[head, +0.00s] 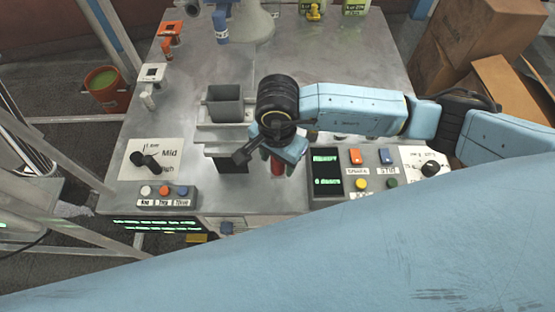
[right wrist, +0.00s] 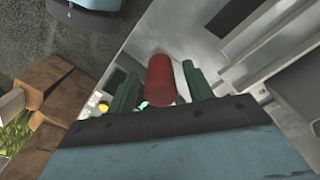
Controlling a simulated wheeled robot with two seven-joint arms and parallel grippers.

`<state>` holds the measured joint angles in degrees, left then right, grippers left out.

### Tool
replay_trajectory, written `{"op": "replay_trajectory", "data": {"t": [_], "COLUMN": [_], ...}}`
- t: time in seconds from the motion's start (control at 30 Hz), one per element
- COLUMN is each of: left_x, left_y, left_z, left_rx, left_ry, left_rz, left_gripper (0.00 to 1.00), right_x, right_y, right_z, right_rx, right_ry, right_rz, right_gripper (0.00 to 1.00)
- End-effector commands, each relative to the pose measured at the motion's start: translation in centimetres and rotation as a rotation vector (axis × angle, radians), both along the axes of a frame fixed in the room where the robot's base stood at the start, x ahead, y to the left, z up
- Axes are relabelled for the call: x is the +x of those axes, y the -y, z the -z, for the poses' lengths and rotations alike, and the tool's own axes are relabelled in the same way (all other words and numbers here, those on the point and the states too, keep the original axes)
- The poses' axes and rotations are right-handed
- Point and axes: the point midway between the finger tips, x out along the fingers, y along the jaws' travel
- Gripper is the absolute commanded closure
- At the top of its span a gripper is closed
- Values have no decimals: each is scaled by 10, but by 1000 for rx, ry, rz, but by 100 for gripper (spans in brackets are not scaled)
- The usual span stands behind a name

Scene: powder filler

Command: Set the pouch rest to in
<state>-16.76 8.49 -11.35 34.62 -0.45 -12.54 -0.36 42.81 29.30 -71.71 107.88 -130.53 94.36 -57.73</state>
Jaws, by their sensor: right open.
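A red cylinder (head: 277,167), like an upright grip, stands at the front middle of the grey metal machine table. It also shows in the right wrist view (right wrist: 160,80). My right gripper (head: 278,158) is over it, pointing down. In the right wrist view its green fingers are apart, one on each side of the red cylinder, not closed on it. The gripper hides most of the cylinder in the head view. I cannot tell for certain which part is the pouch rest, or whether the cylinder belongs to it. My left gripper is not in view.
A grey square bin (head: 226,104) stands left of the gripper. A button panel (head: 163,197) and a lever plate (head: 146,160) are at front left. A display (head: 326,172), buttons and a black knob (head: 430,169) are at right. Cardboard boxes (head: 490,45) stand beyond the table.

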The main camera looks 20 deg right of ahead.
Motion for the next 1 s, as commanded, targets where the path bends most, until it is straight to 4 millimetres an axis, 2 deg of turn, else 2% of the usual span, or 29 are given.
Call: {"op": "replay_trajectory", "data": {"t": [0.1,0.37,0.77,1.0], "left_x": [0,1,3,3], "left_y": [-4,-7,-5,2], "left_z": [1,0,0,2], "left_rx": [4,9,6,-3], "left_ry": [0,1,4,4], "left_rz": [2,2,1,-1], "left_gripper": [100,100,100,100], "right_x": [0,0,0,2], "right_y": [0,0,0,1], "right_z": [6,7,6,6], "right_rx": [0,1,1,1], "right_ry": [0,1,1,1], "right_rz": [-1,-1,0,3], "right_gripper": [49,49,100,100]}}
